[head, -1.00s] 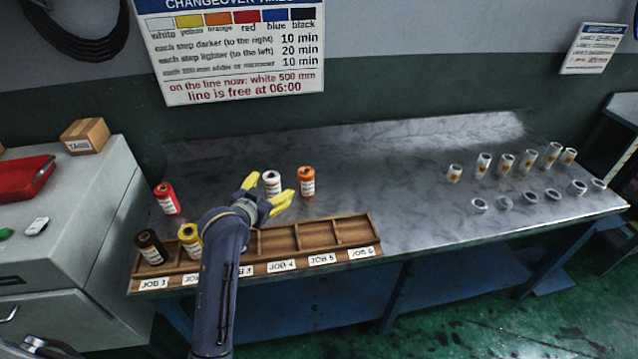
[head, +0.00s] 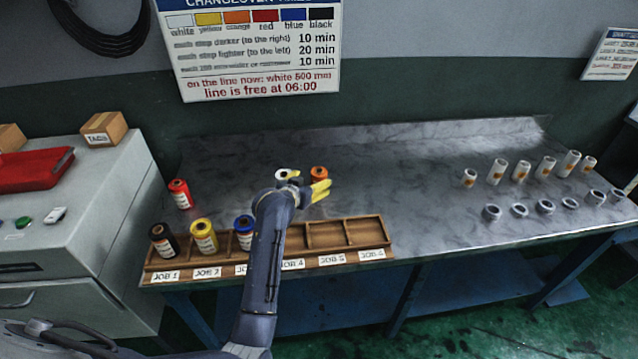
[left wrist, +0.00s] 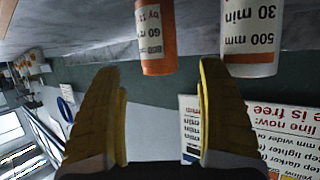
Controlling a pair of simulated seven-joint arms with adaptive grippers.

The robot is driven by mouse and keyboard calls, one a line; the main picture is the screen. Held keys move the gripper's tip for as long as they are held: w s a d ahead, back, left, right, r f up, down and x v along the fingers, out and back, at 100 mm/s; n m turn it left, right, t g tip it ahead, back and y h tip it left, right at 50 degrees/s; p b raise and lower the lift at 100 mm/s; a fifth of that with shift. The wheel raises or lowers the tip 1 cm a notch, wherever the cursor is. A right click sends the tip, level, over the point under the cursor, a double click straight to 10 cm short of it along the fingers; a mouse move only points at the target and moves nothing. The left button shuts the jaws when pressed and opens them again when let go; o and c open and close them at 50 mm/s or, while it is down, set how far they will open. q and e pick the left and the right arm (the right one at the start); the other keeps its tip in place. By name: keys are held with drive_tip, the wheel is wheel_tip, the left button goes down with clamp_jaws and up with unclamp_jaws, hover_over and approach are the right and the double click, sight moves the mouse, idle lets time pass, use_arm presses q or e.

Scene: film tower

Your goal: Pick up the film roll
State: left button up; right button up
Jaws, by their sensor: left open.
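An orange film roll (head: 319,173) stands upright on the marble-look bench top, with a white film roll (head: 283,174) to its left. My left gripper (head: 308,186) is open and empty in front of these two rolls and partly covers both. In the left wrist view, which is upside down, the orange roll (left wrist: 157,42) lies ahead of the gap between the yellow fingers (left wrist: 162,112). The white roll (left wrist: 253,36) is beyond the right-hand finger. I cannot tell whether a finger touches a roll. My right gripper is out of view.
A wooden tray (head: 388,250) along the front edge holds black (head: 163,241), yellow (head: 204,236) and blue (head: 245,231) rolls; its right compartments look empty. A red roll (head: 180,194) stands behind it. Several white cores (head: 497,172) and grey rings (head: 545,207) stand at the right. Mid-bench is clear.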

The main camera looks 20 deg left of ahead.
sight(316, 179)
use_arm(q)
drive_tip(key=shift+x, duration=3.5)
drive_tip(key=shift+c, duration=0.5)
drive_tip(key=shift+r, duration=0.1)
drive_tip(key=c, duration=1.3)
